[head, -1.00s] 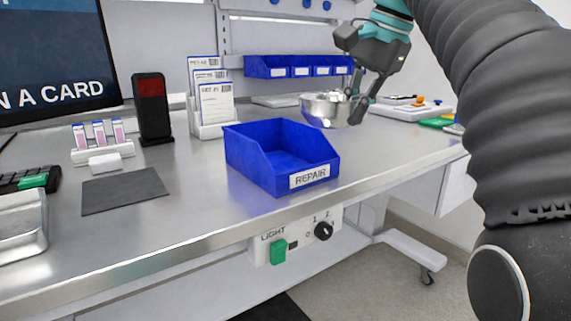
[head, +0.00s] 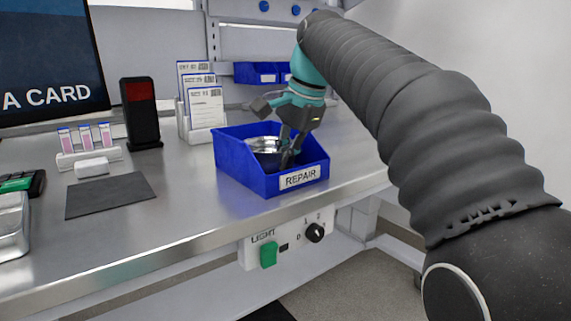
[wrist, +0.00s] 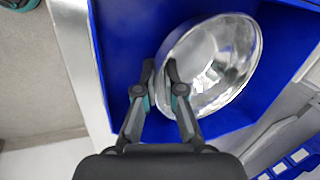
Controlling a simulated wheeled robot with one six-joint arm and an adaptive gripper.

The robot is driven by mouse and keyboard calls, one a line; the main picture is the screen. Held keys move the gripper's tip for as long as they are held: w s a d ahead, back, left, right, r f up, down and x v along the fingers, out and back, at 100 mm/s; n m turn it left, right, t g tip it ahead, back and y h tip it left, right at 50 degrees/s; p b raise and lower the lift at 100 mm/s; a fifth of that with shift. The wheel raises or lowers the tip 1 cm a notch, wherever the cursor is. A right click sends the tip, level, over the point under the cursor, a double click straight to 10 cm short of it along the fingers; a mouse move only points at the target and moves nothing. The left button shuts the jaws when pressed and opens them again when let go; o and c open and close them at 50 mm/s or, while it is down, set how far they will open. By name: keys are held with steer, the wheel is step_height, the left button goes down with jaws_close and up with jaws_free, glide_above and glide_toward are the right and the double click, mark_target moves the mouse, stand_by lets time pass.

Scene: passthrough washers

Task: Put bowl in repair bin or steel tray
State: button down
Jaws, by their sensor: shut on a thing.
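The shiny metal bowl (head: 264,146) is inside the blue repair bin (head: 240,174), below the level of its back rim. Its lower part is hidden by the bin's walls. My gripper (head: 288,160) reaches down into the bin at the bowl's right side. In the wrist view, my gripper (wrist: 160,75) is shut on the near rim of the bowl (wrist: 215,62), one finger on each side of its wall. The bowl looks tilted there, with blue bin wall and floor (wrist: 118,50) around it. I cannot tell whether it touches the floor. The steel tray (head: 10,228) is at the left edge.
A card rack (head: 205,110) stands behind the bin. A black reader (head: 141,112), a vial holder (head: 88,148) and a dark mat (head: 110,194) are to the left. Blue wall bins (head: 256,73) hang behind. The bench top between mat and bin is clear.

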steer(key=shift+f, duration=0.25)
steer(key=shift+f, duration=0.1)
steer(key=c, duration=1.3)
jaws_free()
steer(key=p+v, duration=0.2)
steer(key=v, duration=1)
